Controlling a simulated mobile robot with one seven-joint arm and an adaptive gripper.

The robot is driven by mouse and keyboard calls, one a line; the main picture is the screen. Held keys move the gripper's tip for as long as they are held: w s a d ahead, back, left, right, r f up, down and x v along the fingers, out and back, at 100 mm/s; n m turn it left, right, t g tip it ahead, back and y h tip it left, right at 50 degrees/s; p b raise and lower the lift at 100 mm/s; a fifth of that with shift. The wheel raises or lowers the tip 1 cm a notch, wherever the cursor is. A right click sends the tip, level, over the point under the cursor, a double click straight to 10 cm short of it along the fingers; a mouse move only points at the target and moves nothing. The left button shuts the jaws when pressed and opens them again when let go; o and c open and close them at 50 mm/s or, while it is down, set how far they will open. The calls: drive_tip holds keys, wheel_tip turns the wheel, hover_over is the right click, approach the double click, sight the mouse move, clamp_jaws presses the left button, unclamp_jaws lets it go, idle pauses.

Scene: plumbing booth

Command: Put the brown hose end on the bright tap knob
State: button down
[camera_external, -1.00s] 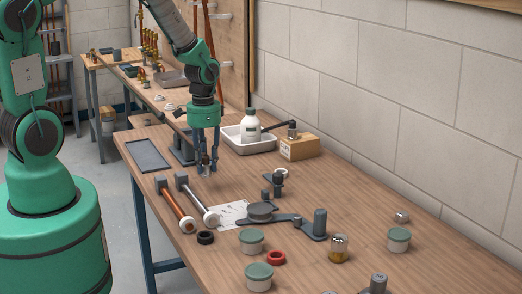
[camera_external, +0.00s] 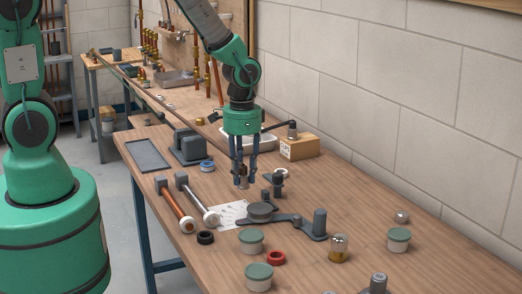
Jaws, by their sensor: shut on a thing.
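My gripper (camera_external: 242,182) points straight down above the middle of the bench, its fingers shut on a small brownish-grey cylinder (camera_external: 241,171). The cylinder is small, and I cannot tell surely whether it is the brown hose end. My gripper is just left of a dark upright fitting (camera_external: 278,181) and behind the white paper sheet. A brown copper-coloured rod (camera_external: 174,203) with a white round end lies at the left. A shiny silver knob (camera_external: 401,216) sits at the right, and a brass piece with a bright cap (camera_external: 338,248) stands nearer the front. I cannot tell which is the tap knob.
A grey rod (camera_external: 196,198) lies beside the brown one. A dark bracket (camera_external: 290,221), green-lidded jars (camera_external: 251,241), a red ring (camera_external: 276,258) and a black ring (camera_external: 205,237) occupy the front. A white tray (camera_external: 264,142) and wooden block (camera_external: 299,148) stand behind.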

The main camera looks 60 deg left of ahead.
drive_tip(key=s+d+r+p, duration=0.1)
drive_tip(key=s+d+r, duration=0.1)
drive_tip(key=d, duration=1)
drive_tip(key=s+d+r+m+p, duration=0.1)
drive_tip(key=d+r+p, duration=0.1)
drive_tip(key=d, duration=1.1)
drive_tip(key=shift+s, duration=0.4)
hover_over(340, 235)
drive_tip(key=shift+s+a+f, duration=0.1)
drive_tip(key=shift+s+f, duration=0.3)
drive_tip(key=shift+f, duration=0.35)
drive_tip(key=shift+w+d+f, duration=0.1)
drive_tip(key=shift+w+d, duration=0.1)
drive_tip(key=shift+w, duration=0.2)
drive_tip(key=shift+f, duration=1.75)
drive_tip(key=shift+f, duration=0.15)
